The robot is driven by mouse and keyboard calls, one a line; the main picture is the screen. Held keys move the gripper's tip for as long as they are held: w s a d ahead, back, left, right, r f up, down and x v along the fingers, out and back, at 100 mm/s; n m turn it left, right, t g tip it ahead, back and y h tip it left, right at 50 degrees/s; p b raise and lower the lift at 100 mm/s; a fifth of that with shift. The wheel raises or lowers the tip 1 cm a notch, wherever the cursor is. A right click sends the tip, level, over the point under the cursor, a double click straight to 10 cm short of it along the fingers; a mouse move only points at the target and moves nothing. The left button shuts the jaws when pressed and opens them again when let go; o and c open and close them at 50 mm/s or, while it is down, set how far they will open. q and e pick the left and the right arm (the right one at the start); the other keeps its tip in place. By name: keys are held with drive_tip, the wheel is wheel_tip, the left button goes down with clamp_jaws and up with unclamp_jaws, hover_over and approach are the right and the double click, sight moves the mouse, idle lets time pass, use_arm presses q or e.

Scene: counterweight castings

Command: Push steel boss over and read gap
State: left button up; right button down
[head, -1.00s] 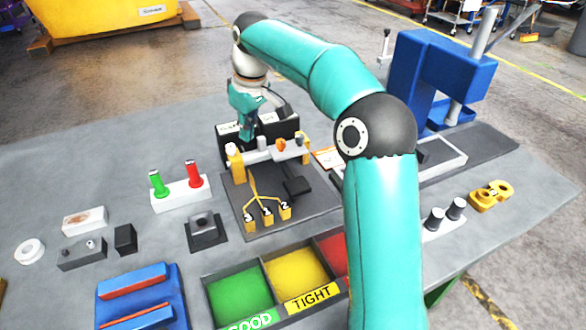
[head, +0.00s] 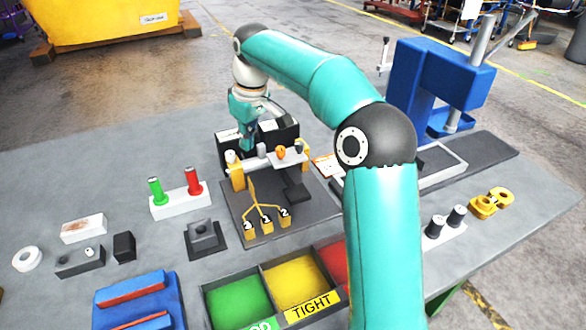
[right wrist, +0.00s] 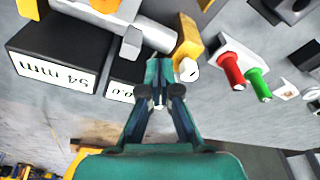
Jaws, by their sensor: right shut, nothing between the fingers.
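A measuring fixture stands on a dark plate (head: 300,212), with yellow supports (head: 237,178) and a steel bar lying across them. My right gripper (head: 247,146) is shut and empty, pointing down at the bar's left end. In the right wrist view its fingertips (right wrist: 165,62) are together beside a white-faced end piece (right wrist: 187,70). Contact cannot be told. A black box (right wrist: 60,55) reads "54 mm" upside down. My left gripper is out of view.
Green (head: 156,190) and red (head: 193,181) pins stand in a white block. Coloured sorting bins (head: 240,300) are in front, one labelled TIGHT. A blue press (head: 440,80) stands at the back right. My right arm crosses the table's right side.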

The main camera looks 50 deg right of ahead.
drive_tip(key=shift+f, duration=0.15)
idle(0.4)
drive_tip(key=shift+f+b, duration=1.05)
drive_tip(key=shift+f, duration=0.5)
drive_tip(key=shift+d, duration=0.2)
drive_tip(key=shift+s+d, duration=0.25)
drive_tip(key=shift+d, duration=0.05)
drive_tip(key=shift+d+p, duration=0.15)
drive_tip(key=shift+p, duration=0.15)
idle(1.2)
wheel_tip(320, 180, up, 7)
drive_tip(key=p, duration=0.7)
